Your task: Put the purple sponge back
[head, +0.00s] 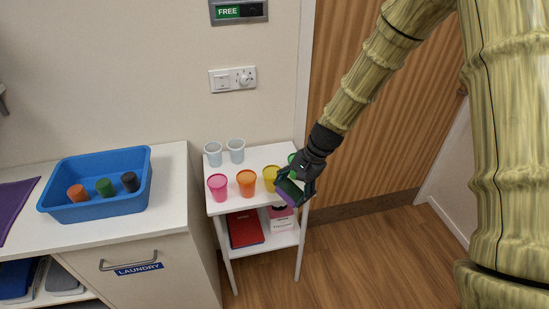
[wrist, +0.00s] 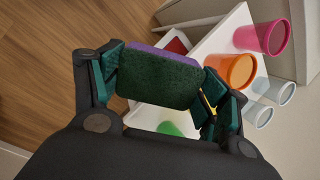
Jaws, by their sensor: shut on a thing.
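The purple sponge (head: 292,190) has a dark green scouring face, which fills much of the wrist view (wrist: 158,80) with a thin purple edge above it. My gripper (head: 297,178) is shut on the sponge, with one finger on each side, and these fingers also show in the wrist view (wrist: 162,84). It holds the sponge tilted in the air at the front right of the small white table (head: 225,207). The gripper and sponge partly hide the table's right end and a green cup (head: 292,158).
Pink (head: 218,187), orange (head: 246,182) and yellow (head: 270,178) cups line the table; two pale cups (head: 236,150) stand behind. A red book (head: 245,228) lies below. A blue basin (head: 95,210) with small cylinders and a purple mat (head: 14,205) are on the left counter.

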